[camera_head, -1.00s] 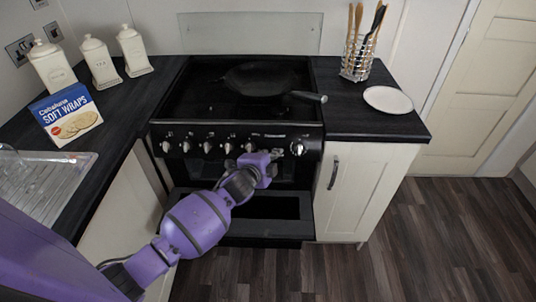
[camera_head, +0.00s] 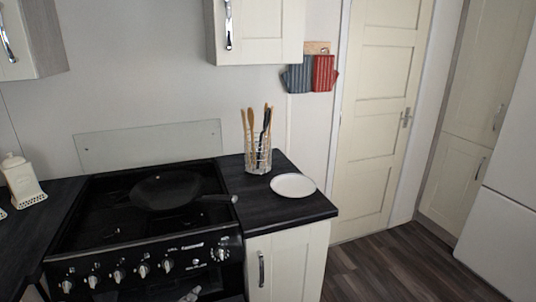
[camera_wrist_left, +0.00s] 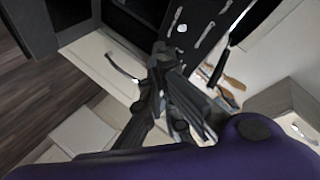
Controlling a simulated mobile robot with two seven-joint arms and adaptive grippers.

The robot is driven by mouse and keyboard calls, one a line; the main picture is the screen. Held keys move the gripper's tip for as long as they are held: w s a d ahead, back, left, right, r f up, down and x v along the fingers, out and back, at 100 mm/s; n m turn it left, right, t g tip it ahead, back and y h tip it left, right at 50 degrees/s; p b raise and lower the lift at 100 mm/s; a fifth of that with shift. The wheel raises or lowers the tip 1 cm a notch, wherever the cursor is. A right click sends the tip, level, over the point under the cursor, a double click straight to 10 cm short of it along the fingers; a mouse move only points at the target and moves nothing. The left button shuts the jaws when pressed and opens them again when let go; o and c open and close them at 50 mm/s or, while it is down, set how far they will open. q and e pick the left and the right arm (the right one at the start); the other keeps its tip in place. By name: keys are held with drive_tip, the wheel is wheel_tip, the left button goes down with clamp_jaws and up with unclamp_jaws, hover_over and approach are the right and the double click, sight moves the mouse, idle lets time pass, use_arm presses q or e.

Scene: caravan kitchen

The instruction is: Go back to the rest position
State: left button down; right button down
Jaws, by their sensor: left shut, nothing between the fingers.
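Only a small grey part of my left gripper (camera_head: 189,296) shows at the bottom edge of the head view, in front of the stove (camera_head: 140,255). The left wrist view shows its dark fingers (camera_wrist_left: 160,65) close together with nothing between them. They are in front of a pale cupboard door and the dark stove front. My right gripper is in neither view.
A black pan (camera_head: 167,190) sits on the stove. On the counter to the right stand a utensil holder (camera_head: 258,158) and a white plate (camera_head: 293,185). A wall cupboard (camera_head: 258,32) hangs above. Wooden floor (camera_head: 395,270) lies clear at the right.

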use_arm(q)
drive_tip(key=s+d+f+n+g, duration=0.1)
drive_tip(key=s+f+n, duration=0.2)
drive_tip(key=s, duration=0.8)
drive_tip(key=s+d+f+n+g+p, duration=0.1)
drive_tip(key=s+f+n+g, duration=0.1)
drive_tip(key=s+f, duration=0.6)
drive_tip(key=s+d+f+n+g, duration=0.1)
drive_tip(key=s+f+n, duration=0.4)
drive_tip(key=s, duration=1)
drive_tip(key=shift+f+g+y+p, duration=0.15)
drive_tip(key=shift+g+y+p, duration=0.25)
drive_tip(key=shift+g, duration=0.1)
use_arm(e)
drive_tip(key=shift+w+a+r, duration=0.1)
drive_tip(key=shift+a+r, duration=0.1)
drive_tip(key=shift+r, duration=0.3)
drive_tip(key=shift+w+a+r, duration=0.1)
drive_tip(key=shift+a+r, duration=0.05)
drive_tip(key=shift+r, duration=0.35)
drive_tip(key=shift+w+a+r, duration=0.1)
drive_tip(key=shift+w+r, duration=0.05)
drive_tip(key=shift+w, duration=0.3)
